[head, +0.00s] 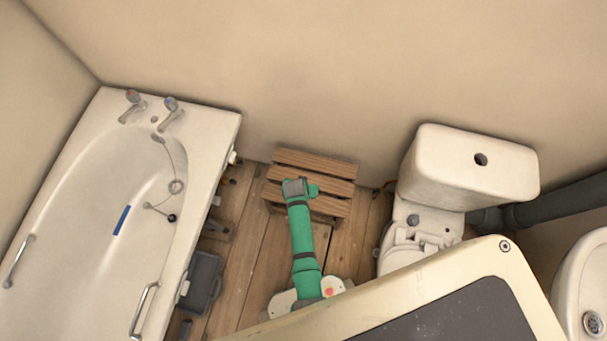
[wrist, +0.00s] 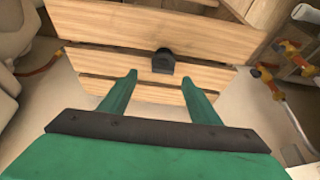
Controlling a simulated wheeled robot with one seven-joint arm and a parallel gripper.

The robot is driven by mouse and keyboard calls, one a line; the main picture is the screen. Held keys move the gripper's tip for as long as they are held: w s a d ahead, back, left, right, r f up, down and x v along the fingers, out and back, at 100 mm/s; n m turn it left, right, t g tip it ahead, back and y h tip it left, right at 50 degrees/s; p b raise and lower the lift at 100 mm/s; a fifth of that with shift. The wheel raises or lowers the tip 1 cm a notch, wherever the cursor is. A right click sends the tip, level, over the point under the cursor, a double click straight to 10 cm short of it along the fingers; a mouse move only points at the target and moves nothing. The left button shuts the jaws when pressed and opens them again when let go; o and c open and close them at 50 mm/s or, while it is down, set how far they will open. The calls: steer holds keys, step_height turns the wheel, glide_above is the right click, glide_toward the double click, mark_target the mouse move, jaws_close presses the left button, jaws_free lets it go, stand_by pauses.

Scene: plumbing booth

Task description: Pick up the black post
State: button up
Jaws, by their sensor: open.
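The black post (wrist: 163,61) is a small dark block with a rounded top. In the wrist view it sits on the slats of a wooden stool (wrist: 100,28), above the middle of the picture. My gripper (wrist: 160,77) is open and empty, its two green fingers spread below the post in that view. The post appears just beyond the fingertips and roughly centred between them, not between the fingers. In the head view my gripper (head: 314,189) is over the stool (head: 310,161), and I cannot make out the post there.
A bathtub (head: 225,130) stands left of the stool and a toilet (head: 470,170) right of it. A dark case (head: 203,280) lies on the floor by the tub. A sink (head: 585,270) is at the far right. Pipes with orange fittings (wrist: 270,82) show at right in the wrist view.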

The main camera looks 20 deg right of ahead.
steer(key=shift+a+x, duration=0.15)
steer(key=shift+x, duration=1.5)
steer(key=shift+a+x, duration=0.15)
steer(key=shift+x, duration=1.5)
steer(key=shift+c, duration=0.6)
steer(key=c, duration=1)
